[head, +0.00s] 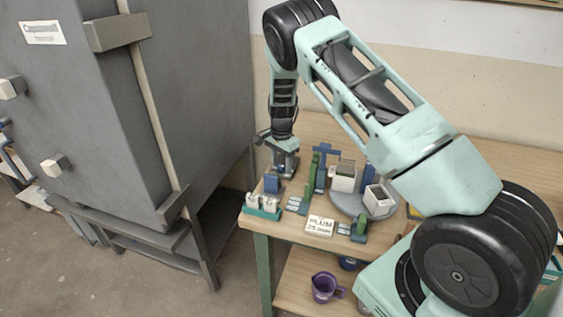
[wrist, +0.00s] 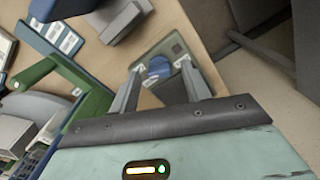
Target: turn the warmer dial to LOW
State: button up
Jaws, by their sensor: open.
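A round blue knob (wrist: 159,68), which looks like the warmer dial, sits on a grey-green plate (wrist: 178,47) in the wrist view. My gripper (wrist: 160,75) is open, with one finger to each side of the knob as seen there. I cannot tell whether the fingers touch it or how far above it they are. The knob's pointer and any LOW mark are too small to read. In the head view my gripper (head: 285,165) points down at the back left corner of the wooden table (head: 285,229), and it hides the dial.
A blue block (head: 272,184) and a teal tray (head: 261,213) with white pieces stand close in front of my gripper. Green and blue stands, a grey turntable (head: 348,206) with white boxes and a PLUM card (head: 320,226) crowd the right. A grey kiln-like cabinet (head: 120,130) stands left.

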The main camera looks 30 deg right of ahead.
jog(key=c, duration=1)
jog(key=n+b, duration=0.1)
jog(key=n, duration=0.3)
jog(key=shift+w+n+b, duration=0.1)
jog(key=shift+n+b, duration=0.2)
jog(key=shift+b, duration=0.1)
jog(key=shift+n+b, duration=0.55)
jog(key=shift+n, duration=2.05)
jog(key=o, duration=1)
